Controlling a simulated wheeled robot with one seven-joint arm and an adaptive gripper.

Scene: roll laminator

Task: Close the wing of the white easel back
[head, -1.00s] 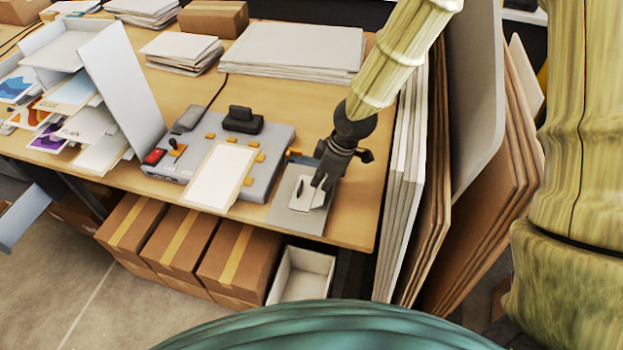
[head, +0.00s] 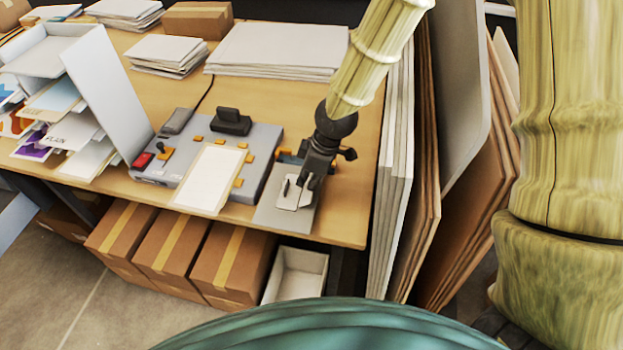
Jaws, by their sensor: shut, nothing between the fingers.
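A small white piece with a dark upright bit on it (head: 288,197) lies on a flat grey plate (head: 273,217) at the front right of the table. It appears to be the white easel back, but it is small and partly covered. I cannot tell its wing's angle. My gripper (head: 304,190) is dark grey and points down at the right side of this white piece. It is shut and holds nothing. The fingertips are very close to the piece; I cannot tell whether they touch it.
A grey laminator (head: 258,160) with a white sheet (head: 212,177) stands left of the plate. A tall white panel (head: 108,92) and trays of prints stand further left. Paper stacks (head: 275,50) lie behind. Upright boards (head: 400,190) stand at the table's right edge.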

